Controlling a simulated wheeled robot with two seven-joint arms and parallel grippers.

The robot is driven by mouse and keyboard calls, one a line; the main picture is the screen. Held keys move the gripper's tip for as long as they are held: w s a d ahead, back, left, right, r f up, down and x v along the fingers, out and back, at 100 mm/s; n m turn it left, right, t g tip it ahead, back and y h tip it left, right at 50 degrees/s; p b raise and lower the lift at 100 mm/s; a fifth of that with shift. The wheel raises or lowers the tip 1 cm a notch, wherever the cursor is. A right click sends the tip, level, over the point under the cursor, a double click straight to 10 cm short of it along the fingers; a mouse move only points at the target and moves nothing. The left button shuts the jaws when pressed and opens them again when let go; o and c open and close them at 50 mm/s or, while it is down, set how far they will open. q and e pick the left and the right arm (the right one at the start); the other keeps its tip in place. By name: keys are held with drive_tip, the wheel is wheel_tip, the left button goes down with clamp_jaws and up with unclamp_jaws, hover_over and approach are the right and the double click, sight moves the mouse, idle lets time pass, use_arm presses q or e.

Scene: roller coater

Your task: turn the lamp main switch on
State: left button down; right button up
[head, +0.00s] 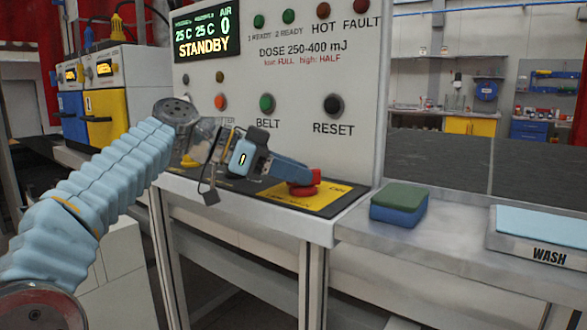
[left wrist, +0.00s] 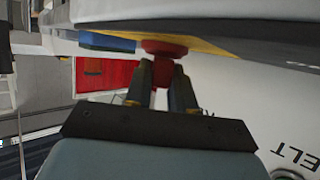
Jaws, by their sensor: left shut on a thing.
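A red switch knob (head: 303,188) sits on a yellow plate (head: 322,202) on the sloped ledge of the console; lettering that looks like "ON" is at the plate's right. My left gripper (head: 291,173) reaches in from the left with its fingers at the knob. In the left wrist view the red knob (left wrist: 164,73) stands between the two fingertips of my left gripper (left wrist: 163,78), which are closed on it. The fingers hide part of the knob, so its exact turn is hard to read. My right gripper is in neither view.
The console panel (head: 290,75) rises behind, with a display reading STANDBY (head: 203,46) and BELT and RESET buttons. A green-and-blue block (head: 398,205) and a WASH tray (head: 540,246) sit on the right bench.

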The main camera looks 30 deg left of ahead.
use_arm(q)
drive_tip(key=shift+f, duration=0.1)
drive_tip(key=c, duration=1)
unclamp_jaws()
drive_tip(key=shift+c, duration=0.2)
drive_tip(key=p+v, duration=0.1)
drive_tip(key=v, duration=1.2)
drive_tip(key=shift+s+a+r, duration=0.15)
drive_tip(key=shift+a+r, duration=0.1)
drive_tip(key=shift+a, duration=0.05)
